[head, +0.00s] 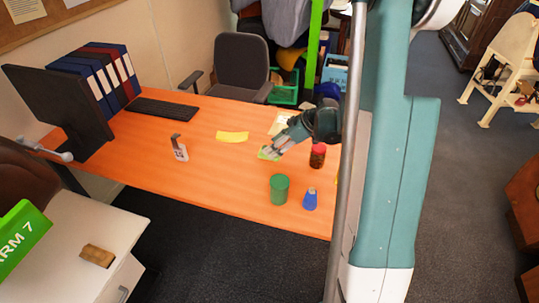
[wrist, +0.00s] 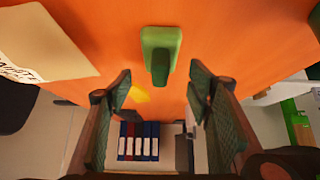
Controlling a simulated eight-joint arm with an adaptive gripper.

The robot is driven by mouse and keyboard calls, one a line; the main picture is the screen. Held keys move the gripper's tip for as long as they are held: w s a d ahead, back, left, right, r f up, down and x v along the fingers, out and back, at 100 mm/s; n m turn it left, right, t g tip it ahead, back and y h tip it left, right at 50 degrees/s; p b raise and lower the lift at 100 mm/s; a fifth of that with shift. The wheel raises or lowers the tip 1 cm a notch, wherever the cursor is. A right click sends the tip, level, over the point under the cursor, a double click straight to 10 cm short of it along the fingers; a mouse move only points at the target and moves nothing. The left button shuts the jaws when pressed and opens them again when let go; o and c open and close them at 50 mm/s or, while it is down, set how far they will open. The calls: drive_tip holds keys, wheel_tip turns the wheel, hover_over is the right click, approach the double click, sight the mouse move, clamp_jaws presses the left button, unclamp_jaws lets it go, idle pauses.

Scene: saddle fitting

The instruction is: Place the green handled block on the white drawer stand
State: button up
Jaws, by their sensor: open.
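The green handled block (wrist: 160,48), a flat green base with a raised grip, lies on the orange table. It also shows partly in the head view (head: 265,154), just by my gripper's fingertips. My gripper (head: 275,149) reaches down over the table from the right. In the wrist view my gripper (wrist: 160,88) is open with nothing between its fingers; the block shows just beyond the fingertips, roughly centred, apart from them. The white drawer stand (head: 112,222) is at the lower left of the head view, apart from the table, with a brown block (head: 97,255) on its top.
Near my gripper on the table stand a red-lidded jar (head: 318,155), a green canister (head: 279,188) and a blue bottle (head: 310,199). A small tagged item (head: 179,149), a yellow paper (head: 232,137), a keyboard (head: 161,109) and a monitor (head: 62,105) are farther left.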

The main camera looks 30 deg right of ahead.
drive_tip(key=shift+b+x, duration=0.35)
drive_tip(key=shift+x, duration=1.2)
drive_tip(key=shift+c, duration=0.7)
drive_tip(key=c, duration=0.9)
drive_tip(key=shift+c, duration=0.2)
drive_tip(key=shift+r+p, duration=1.3)
drive_tip(key=shift+r, duration=3.65)
